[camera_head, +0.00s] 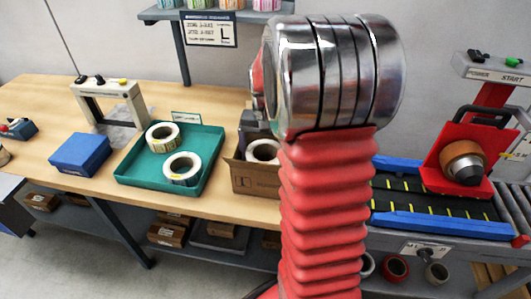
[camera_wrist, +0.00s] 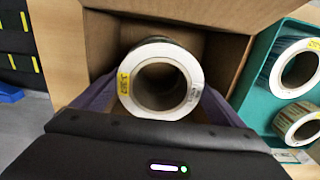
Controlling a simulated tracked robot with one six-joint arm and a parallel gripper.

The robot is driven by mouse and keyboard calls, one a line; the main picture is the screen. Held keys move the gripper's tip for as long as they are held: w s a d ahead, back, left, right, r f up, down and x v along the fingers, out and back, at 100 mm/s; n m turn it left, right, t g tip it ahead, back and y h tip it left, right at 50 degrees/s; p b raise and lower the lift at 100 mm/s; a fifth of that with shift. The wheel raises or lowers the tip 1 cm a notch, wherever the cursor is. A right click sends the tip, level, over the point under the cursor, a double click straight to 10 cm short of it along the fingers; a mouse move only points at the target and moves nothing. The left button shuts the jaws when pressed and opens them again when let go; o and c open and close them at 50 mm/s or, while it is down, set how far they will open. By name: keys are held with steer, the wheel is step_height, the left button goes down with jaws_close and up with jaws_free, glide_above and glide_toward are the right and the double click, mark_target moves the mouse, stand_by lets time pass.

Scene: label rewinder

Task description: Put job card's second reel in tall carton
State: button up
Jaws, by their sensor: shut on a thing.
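My gripper (camera_wrist: 161,98) is shut on a white-faced label reel (camera_wrist: 160,112) with a yellow sticker, one finger on each side of it. In the wrist view the reel is at the mouth of an open brown carton (camera_wrist: 65,45), with carton walls around it. Whether it touches the carton floor cannot be told. In the head view the carton (camera_head: 242,180) stands on the bench, partly hidden by my red arm, with the reel (camera_head: 254,150) at its opening. The job card (camera_head: 210,30) hangs at the back; its small print is unclear, but a large L shows.
A teal tray (camera_head: 130,178) left of the carton holds two reels (camera_head: 163,137) (camera_head: 182,168). A blue box (camera_head: 80,153) and a grey frame device (camera_head: 108,90) stand further left. The rewinder (camera_head: 440,205) with its blue-railed belt is right.

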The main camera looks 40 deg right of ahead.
steer(key=shift+f, duration=0.2)
steer(key=o, duration=1.2)
steer(key=shift+c, duration=0.2)
step_height(320, 180, up, 13)
steer(key=shift+a, duration=0.1)
